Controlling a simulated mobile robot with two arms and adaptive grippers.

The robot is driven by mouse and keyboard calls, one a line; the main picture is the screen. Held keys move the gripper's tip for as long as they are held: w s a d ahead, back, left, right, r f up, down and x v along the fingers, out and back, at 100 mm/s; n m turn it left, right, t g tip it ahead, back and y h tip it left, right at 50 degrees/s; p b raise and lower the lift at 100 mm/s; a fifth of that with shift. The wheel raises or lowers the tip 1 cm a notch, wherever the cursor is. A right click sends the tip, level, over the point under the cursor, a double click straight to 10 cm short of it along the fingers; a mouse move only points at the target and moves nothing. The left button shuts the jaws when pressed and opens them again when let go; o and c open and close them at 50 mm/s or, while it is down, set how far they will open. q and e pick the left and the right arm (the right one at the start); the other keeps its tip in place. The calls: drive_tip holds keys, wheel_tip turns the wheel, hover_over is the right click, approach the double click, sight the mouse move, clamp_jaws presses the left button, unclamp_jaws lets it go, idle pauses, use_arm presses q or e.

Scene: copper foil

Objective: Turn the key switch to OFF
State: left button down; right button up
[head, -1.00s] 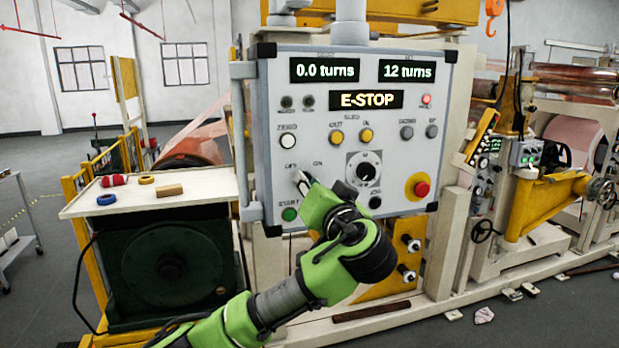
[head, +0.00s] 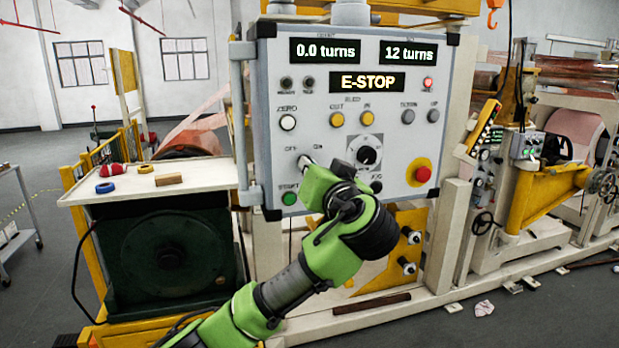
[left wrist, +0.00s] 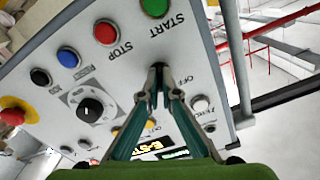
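The grey control panel (head: 400,150) faces me, and its lit display (head: 366,82) reads E-STOP. The key switch is at the panel's lower left, below the OFF and ON labels. My left gripper (head: 307,162) reaches it from below right and largely hides it. In the left wrist view, the left gripper's (left wrist: 158,70) fingertips are drawn close together on the dark key piece, beside the OFF label (left wrist: 188,80). The key's exact angle is hidden. My right gripper is in neither view.
A green START button (head: 289,198) sits just below the gripper; the red STOP button (left wrist: 106,33) shows beside it in the wrist view. A selector knob (head: 367,155) and red emergency button (head: 422,175) lie to the right. A side table (head: 200,180) stands left.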

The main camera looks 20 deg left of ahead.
use_arm(q)
drive_tip(key=n+b, duration=1)
drive_tip(key=b, duration=0.1)
drive_tip(key=shift+n, duration=0.4)
drive_tip(key=c, duration=2.3)
unclamp_jaws()
